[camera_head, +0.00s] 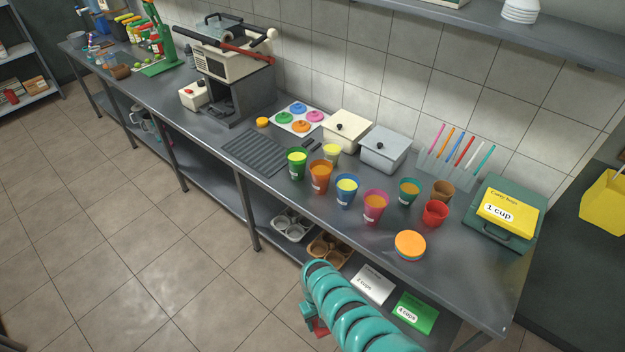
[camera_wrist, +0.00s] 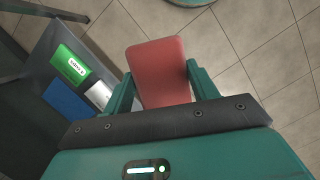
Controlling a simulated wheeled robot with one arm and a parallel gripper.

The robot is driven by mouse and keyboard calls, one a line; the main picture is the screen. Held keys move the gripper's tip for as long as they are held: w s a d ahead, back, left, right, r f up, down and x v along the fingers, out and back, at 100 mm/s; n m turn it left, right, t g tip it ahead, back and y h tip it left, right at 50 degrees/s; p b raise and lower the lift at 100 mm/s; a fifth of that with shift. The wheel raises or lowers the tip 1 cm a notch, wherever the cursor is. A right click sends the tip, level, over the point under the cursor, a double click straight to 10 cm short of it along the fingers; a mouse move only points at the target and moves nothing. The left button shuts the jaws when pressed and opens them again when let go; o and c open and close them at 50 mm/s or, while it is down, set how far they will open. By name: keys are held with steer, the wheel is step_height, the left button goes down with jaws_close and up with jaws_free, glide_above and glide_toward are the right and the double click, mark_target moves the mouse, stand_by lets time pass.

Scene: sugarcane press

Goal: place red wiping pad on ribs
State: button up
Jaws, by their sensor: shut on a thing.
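The red wiping pad (camera_wrist: 160,72) is between the two fingers of my gripper (camera_wrist: 158,88) in the wrist view, and the gripper is shut on it. In the head view only a small red part of the pad (camera_head: 321,328) shows beside my teal arm, low in front of the counter and over the floor. The ribs (camera_head: 256,152), a dark grey ribbed mat, lie on the counter between the press and the row of cups. Nothing lies on them. The gripper is apart from the ribs, below and to the right of them in the picture.
The steel counter (camera_head: 458,272) has a lower shelf with a green card (camera_head: 415,313) and a white card (camera_head: 372,284). Several filled cups, such as the green one (camera_head: 297,163), stand right of the ribs. The press (camera_head: 232,75) stands behind them. The floor (camera_head: 150,250) in front is free.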

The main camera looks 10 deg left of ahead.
steer(key=shift+w+a+r, duration=0.15)
steer(key=shift+a+r, duration=0.45)
steer(key=shift+a, duration=0.15)
steer(key=shift+w+a+r, duration=0.1)
steer(key=shift+a+r, duration=0.45)
steer(key=shift+a, duration=0.15)
steer(key=shift+w+a+r+m, duration=0.2)
steer(key=shift+a+r+m, duration=0.2)
steer(key=shift+a+r, duration=0.55)
steer(key=shift+p, duration=0.3)
